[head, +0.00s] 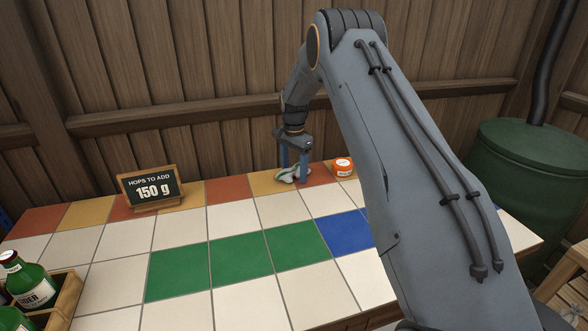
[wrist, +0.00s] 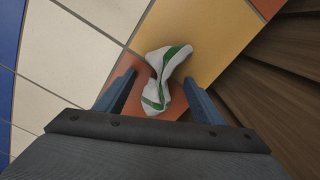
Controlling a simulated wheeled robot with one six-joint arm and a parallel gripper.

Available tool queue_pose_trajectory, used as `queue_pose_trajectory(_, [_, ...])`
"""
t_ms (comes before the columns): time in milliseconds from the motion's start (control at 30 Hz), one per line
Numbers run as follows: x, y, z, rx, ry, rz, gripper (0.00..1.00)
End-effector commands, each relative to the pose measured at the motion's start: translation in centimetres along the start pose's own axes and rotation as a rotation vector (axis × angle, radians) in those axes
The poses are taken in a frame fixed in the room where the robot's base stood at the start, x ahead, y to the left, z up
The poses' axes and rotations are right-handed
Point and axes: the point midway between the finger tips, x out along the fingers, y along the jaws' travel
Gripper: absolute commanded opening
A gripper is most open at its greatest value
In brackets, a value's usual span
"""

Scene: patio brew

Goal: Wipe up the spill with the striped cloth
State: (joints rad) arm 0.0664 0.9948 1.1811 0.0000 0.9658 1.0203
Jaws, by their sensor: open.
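The striped cloth (head: 289,175), white with green stripes, lies crumpled on the tiles near the back edge of the counter. It also shows in the wrist view (wrist: 160,82), over an orange tile and a yellow tile. My gripper (head: 295,172) is low over the cloth, pointing down. In the wrist view its two fingers (wrist: 157,92) are apart, one on each side of the cloth, with gaps between them and it. No spill can be made out in either view; my arm covers part of the counter.
An orange jar (head: 343,166) stands close to the right of my gripper. A sign reading 150 g (head: 152,190) stands at the back left. A wooden crate with bottles (head: 58,303) is at the front left. The tiled counter's middle (head: 180,233) is clear. A green barrel (head: 530,165) stands right.

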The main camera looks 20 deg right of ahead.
Motion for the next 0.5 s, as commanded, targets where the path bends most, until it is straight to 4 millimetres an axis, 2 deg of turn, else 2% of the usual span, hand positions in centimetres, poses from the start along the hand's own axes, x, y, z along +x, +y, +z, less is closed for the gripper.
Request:
queue_pose_trajectory(67, [0.03, 0.01, 0.00, 0.000, 0.000, 0.000, 0.55])
queue_pose_trajectory(500, [0.02, 0.01, 0.01, 0.000, 0.000, 0.000, 0.14])
